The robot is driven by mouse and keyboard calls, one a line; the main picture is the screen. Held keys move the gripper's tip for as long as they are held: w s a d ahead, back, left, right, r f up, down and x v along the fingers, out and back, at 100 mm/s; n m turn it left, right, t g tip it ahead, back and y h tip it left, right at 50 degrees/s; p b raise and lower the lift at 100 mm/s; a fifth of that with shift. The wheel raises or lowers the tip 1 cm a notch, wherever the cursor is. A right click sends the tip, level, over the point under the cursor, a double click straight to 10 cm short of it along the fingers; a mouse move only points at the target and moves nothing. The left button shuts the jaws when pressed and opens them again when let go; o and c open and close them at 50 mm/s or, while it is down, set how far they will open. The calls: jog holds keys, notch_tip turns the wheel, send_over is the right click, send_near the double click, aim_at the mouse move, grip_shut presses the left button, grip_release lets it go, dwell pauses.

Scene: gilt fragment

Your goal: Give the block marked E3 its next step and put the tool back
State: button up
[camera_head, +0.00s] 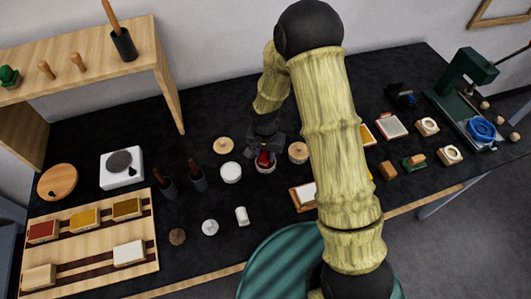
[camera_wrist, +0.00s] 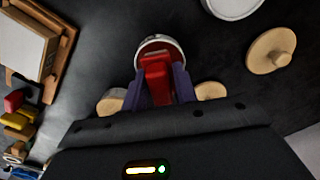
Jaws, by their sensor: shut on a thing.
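My gripper (camera_head: 265,148) is shut on a red tool (camera_wrist: 157,72), which sits between its two purple fingers in the wrist view. The tool's end is at the mouth of a small round pot with a pale rim (camera_wrist: 160,41); I cannot tell how deep it reaches. The pot also shows below the gripper in the head view (camera_head: 265,168). A wooden rack at left holds a red-topped block (camera_head: 43,231), a yellow-topped block (camera_head: 83,219), an ochre-topped block (camera_head: 127,208), a white block (camera_head: 130,252) and a cream block (camera_head: 38,277). I can read no E3 mark.
Near the pot are a white round tub (camera_head: 231,172) and wooden lids (camera_head: 223,145) (camera_head: 298,152). Dark holders (camera_head: 168,188) stand at left. A framed pale panel (camera_head: 304,195) lies beside my arm. A green press (camera_head: 466,82) stands at far right.

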aim_at(265, 152)
jog(key=shift+s+f+b, duration=0.1)
jog(key=shift+f+b, duration=0.3)
jog(key=shift+f, duration=0.15)
dwell(1.6)
jog(key=shift+r, duration=0.1)
jog(key=shift+r+p, duration=2.5)
jog(key=shift+r, duration=1)
jog(key=shift+f, duration=0.1)
